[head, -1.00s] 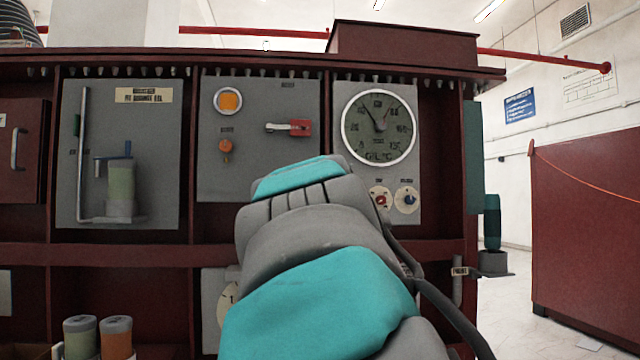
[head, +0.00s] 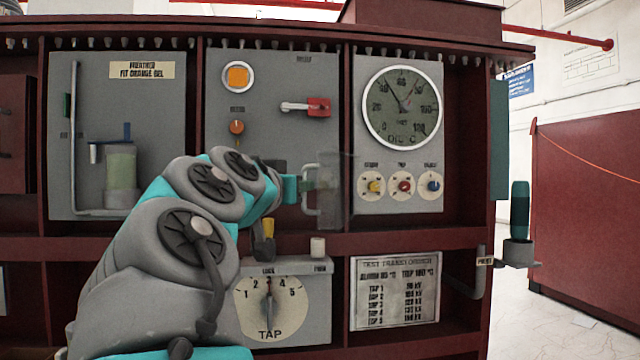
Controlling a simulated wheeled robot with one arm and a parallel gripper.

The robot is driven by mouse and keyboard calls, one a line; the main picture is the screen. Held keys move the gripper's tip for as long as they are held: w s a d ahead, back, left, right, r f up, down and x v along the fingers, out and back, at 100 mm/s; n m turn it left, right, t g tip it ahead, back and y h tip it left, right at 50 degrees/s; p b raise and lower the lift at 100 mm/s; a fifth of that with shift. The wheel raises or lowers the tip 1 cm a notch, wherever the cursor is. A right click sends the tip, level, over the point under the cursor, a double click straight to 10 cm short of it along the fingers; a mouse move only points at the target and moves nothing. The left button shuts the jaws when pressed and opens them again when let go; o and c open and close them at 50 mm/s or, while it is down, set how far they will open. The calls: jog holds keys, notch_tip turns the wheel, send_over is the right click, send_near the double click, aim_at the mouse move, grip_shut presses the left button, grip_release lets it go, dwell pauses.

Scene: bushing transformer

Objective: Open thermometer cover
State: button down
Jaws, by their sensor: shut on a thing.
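The thermometer (head: 402,107) is a large round dial marked OIL °C, on a grey panel in the head view, with its face in plain view. A clear, faintly tinted cover (head: 338,192) stands out at an angle left of the lower part of this panel. A pale bar handle (head: 312,191) is on the cover's left side. My gripper (head: 297,189) is at this handle and shut on it. The teal and grey arm comes up from the lower left, and the wrist hides most of the fingers.
Three small knobs (head: 405,186) sit below the dial. A TAP dial (head: 270,308) is below my wrist, beside a printed plate (head: 395,290). A green cylinder (head: 519,208) stands on a bracket at right. Floor is free at far right.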

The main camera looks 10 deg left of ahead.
jog(key=shift+w+f, duration=0.1)
dwell(0.3)
jog(key=c, duration=0.9)
grip_release()
